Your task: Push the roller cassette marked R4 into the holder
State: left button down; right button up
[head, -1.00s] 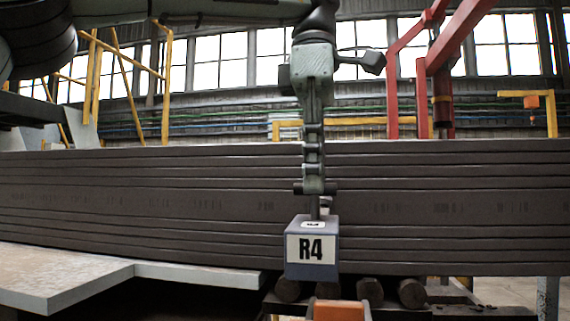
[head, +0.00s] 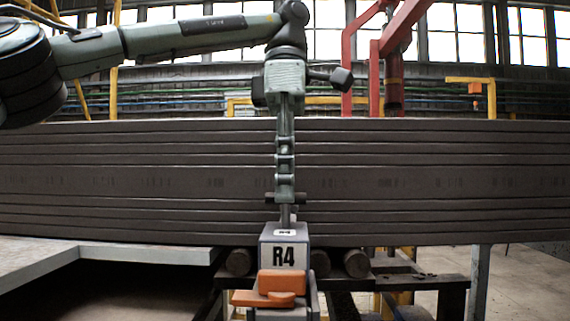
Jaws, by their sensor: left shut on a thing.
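The roller cassette marked R4 (head: 284,256) is a grey-blue box with a white label on its front, low in the middle of the head view. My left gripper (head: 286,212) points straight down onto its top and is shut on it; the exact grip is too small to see. Orange blocks (head: 282,284) show in front of the cassette's lower part and hide its bottom. They sit on a grey piece, perhaps the holder (head: 284,314), cut off by the bottom edge. I cannot tell whether the cassette touches it. My right gripper is not in view.
A long dark grooved slab (head: 450,185) spans the view behind the cassette. Dark rollers (head: 355,263) lie under it on a dark frame (head: 425,281). A grey platform (head: 150,251) is at the left. A red frame (head: 400,45) and yellow rails stand behind.

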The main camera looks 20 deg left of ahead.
aim_at(285, 212)
pick_arm(q)
jog(key=shift+f, duration=0.2)
jog(key=shift+f+b, duration=1.5)
jog(key=shift+f, duration=1)
dwell(0.6)
jog(key=c, duration=1.5)
grip_release()
jog(key=shift+o, duration=0.2)
